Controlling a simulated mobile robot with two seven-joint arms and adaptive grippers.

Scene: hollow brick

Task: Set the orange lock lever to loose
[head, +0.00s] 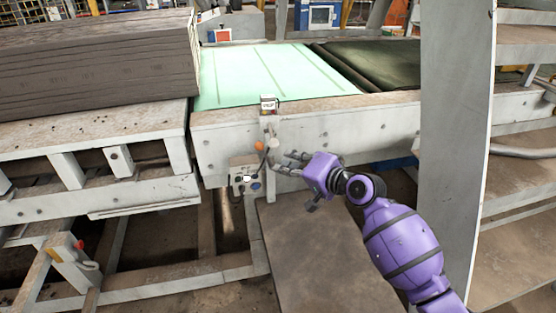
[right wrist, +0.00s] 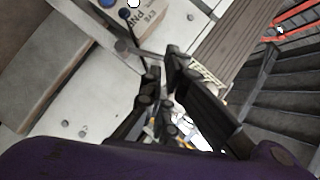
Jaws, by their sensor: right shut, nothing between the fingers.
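The orange lever end (head: 259,145) shows as a small orange knob on a bracket at the front face of the pale conveyor frame. A whitish round knob (head: 274,142) sits just to its right. My right gripper (head: 284,163) is right of and slightly below the orange knob, close to the bracket; I cannot tell whether it touches it. Its dark fingers (right wrist: 164,72) also show in the right wrist view, shut with nothing held. The lever is not clearly seen in that view, and its exact setting is too small to read. My left gripper is not in view.
A control box (head: 245,178) with buttons hangs below the lever. A small labelled box (head: 268,104) stands above it. A stack of brown boards (head: 95,65) lies at the left, beside the light green belt (head: 265,75). A grey upright panel (head: 455,150) stands right of my arm.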

